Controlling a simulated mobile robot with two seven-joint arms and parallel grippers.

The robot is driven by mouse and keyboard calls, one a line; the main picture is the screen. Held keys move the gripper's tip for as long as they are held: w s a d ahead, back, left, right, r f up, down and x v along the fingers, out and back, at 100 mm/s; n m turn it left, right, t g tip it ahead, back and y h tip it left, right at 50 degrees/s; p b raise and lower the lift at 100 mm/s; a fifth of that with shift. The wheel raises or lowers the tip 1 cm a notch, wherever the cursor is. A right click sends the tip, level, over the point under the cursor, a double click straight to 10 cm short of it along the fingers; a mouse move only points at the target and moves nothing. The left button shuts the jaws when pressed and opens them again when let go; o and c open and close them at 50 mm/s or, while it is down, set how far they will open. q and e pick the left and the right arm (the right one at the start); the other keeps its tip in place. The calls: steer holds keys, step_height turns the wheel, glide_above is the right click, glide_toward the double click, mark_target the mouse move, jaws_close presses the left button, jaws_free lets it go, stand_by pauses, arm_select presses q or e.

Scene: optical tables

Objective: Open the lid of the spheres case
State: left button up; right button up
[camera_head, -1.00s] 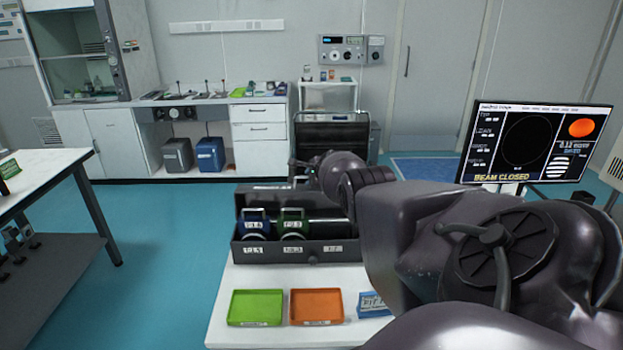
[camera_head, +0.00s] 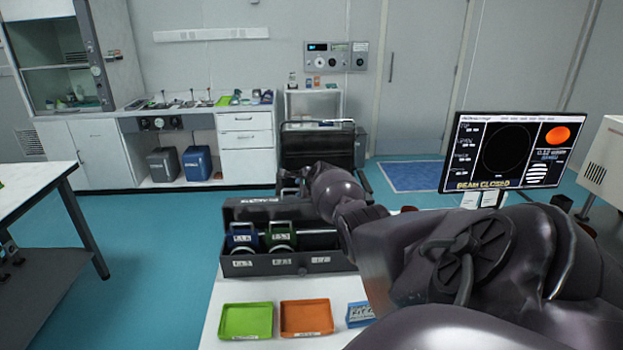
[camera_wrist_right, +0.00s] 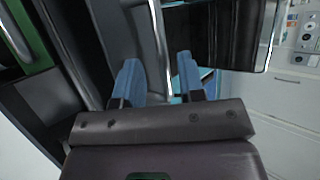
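The spheres case is a dark grey box (camera_head: 262,268) on the white table in the head view. Its lid (camera_head: 270,211) stands up behind the box, and the inside shows. A blue item (camera_head: 243,240) and a green item (camera_head: 280,238) with metal handles sit in its left part. My right arm reaches over the case's right side and hides part of it. In the right wrist view my right gripper (camera_wrist_right: 157,78) has its blue fingertips apart, with dark and silvery surfaces beyond them. Whether they touch the lid cannot be told. My left gripper is out of view.
A green tray (camera_head: 246,320) and an orange tray (camera_head: 306,318) lie in front of the case, with a blue box (camera_head: 360,313) beside them. A monitor (camera_head: 513,152) stands at the right. A black cart (camera_head: 318,148) is behind the table.

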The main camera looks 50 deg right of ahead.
steer(key=v, duration=0.8)
steer(key=shift+p, duration=0.35)
steer(key=shift+f, duration=0.1)
stand_by(0.6)
